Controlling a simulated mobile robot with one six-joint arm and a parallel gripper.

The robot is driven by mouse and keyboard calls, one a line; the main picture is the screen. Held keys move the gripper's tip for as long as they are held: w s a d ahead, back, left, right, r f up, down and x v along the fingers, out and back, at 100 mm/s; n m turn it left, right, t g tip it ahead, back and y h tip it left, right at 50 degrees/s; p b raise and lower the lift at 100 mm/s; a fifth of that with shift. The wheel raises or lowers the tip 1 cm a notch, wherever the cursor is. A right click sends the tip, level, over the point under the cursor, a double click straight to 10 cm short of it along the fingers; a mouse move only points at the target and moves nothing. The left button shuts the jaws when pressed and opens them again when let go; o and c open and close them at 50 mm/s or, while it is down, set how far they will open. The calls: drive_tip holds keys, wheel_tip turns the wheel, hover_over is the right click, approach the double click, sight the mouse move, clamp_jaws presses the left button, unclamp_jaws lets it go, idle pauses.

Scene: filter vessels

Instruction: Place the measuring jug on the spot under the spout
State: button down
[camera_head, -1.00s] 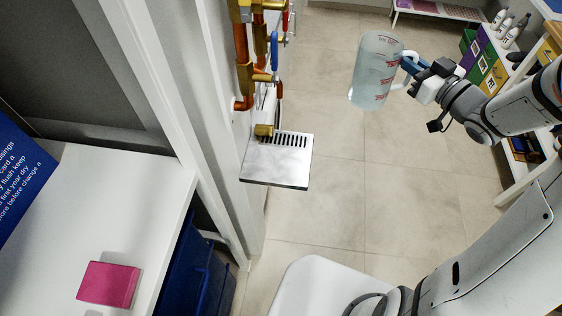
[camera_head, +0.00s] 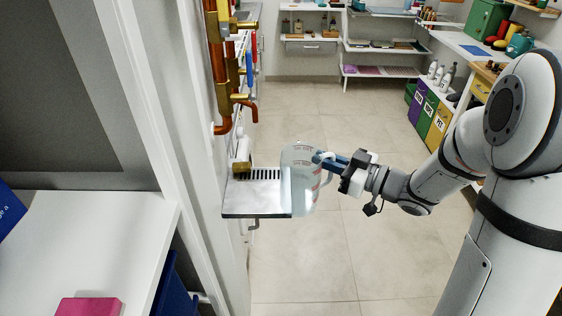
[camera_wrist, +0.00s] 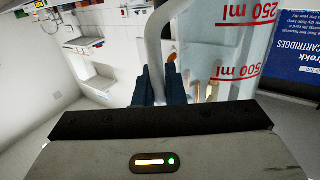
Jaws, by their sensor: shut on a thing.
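The measuring jug (camera_head: 302,180) is clear with red marks and looks upright. My gripper (camera_head: 326,161) is shut on its handle from the right. In the wrist view the jug (camera_wrist: 236,50) shows close up at the right, with the blue fingers (camera_wrist: 158,85) around the handle (camera_wrist: 155,45). In the head view the jug overlaps the right edge of the small metal shelf (camera_head: 258,200); I cannot tell whether it touches it. The spot under the spout is not clearly marked.
Copper pipes (camera_head: 222,80) with valves run up the wall above the shelf. A white door frame (camera_head: 170,110) and a white table with a pink box (camera_head: 88,306) are at the left. Open floor (camera_head: 330,250) lies to the right. Shelves and coloured drawers stand farther back.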

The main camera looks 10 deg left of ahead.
sight(289, 157)
drive_tip(key=shift+w+a+f+p, duration=0.2)
drive_tip(key=shift+w+a+f, duration=0.35)
drive_tip(key=shift+a, duration=1)
drive_tip(key=shift+w+a+f+p, duration=0.15)
drive_tip(key=shift+w+a+f, duration=0.4)
drive_tip(key=shift+a, duration=1)
drive_tip(key=shift+w+a+f+p, duration=0.2)
drive_tip(key=shift+w+a+f, duration=0.35)
drive_tip(key=shift+a, duration=1)
drive_tip(key=shift+f, duration=0.2)
drive_tip(key=c, duration=1.5)
unclamp_jaws()
drive_tip(key=shift+r, duration=0.1)
drive_tip(key=b+v, duration=0.1)
drive_tip(key=v, duration=1.1)
